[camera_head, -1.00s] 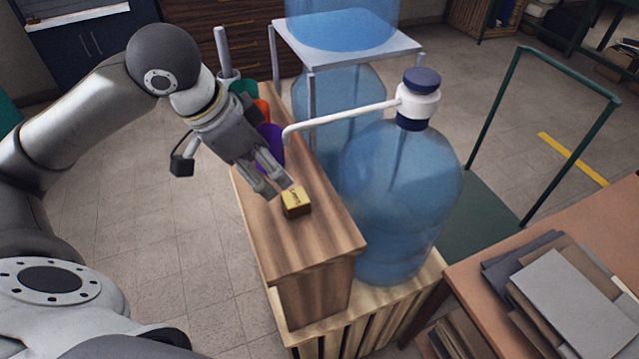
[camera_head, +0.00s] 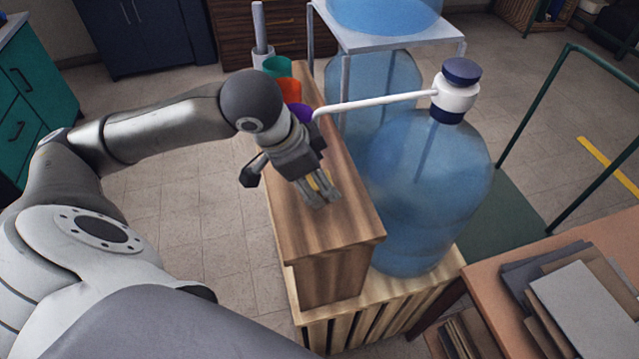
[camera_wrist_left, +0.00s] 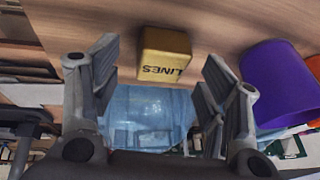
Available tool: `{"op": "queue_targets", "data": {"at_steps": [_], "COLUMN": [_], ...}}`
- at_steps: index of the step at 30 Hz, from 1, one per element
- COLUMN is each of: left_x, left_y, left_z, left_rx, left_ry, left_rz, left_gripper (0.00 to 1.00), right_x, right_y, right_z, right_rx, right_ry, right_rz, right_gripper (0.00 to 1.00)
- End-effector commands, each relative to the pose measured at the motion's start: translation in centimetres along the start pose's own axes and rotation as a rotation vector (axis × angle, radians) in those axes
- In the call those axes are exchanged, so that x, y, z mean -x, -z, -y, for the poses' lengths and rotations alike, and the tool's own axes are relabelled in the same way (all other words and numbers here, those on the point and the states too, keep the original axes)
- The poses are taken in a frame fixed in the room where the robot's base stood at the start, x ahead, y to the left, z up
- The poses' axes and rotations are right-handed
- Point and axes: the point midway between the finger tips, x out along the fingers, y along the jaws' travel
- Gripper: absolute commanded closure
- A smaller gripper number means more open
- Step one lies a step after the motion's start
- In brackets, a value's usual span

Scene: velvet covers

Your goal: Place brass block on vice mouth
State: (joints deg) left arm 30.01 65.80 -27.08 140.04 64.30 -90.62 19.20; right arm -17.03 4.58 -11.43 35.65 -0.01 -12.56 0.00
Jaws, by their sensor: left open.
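In the head view only a bit of the brass block (camera_head: 317,181) shows behind my fingers. My left gripper (camera_head: 328,199) points down over the wooden cabinet top (camera_head: 320,231). In the wrist view the left gripper (camera_wrist_left: 158,72) is open, with a finger on each side of the block and nothing held. No vice can be made out. My right gripper is not in view.
Purple (camera_head: 299,112), orange (camera_head: 288,90) and teal (camera_head: 277,66) cups stand in a row behind the gripper. A large blue water bottle (camera_head: 425,190) with a pump spout (camera_head: 375,102) stands close to the right. The cabinet's near end is clear.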

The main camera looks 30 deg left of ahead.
Motion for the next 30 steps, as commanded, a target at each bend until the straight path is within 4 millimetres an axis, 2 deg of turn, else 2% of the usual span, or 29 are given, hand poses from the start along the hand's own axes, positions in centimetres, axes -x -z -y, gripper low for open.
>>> {"op": "queue_targets", "data": {"at_steps": [3, 11, 27, 30], "left_x": [-1.2, -1.38, -1.37, -1.3], "left_y": [-0.08, -0.04, -0.05, 0.03], "left_z": [0.04, 0.08, 0.06, 0.1], "left_rx": [0.002, 0.001, 0.0, 0.0], "left_ry": [0.0, 0.002, 0.001, 0.003], "left_rz": [0.002, 0.001, 0.001, -0.002], "left_gripper": [0.32, 0.32, 1.0, 1.0], "right_x": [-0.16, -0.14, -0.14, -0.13], "right_y": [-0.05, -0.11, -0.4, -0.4], "right_z": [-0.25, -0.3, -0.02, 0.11], "right_rx": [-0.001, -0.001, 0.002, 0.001], "right_ry": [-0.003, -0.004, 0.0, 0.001], "right_rz": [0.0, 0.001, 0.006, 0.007], "right_gripper": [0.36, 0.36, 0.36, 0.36]}}
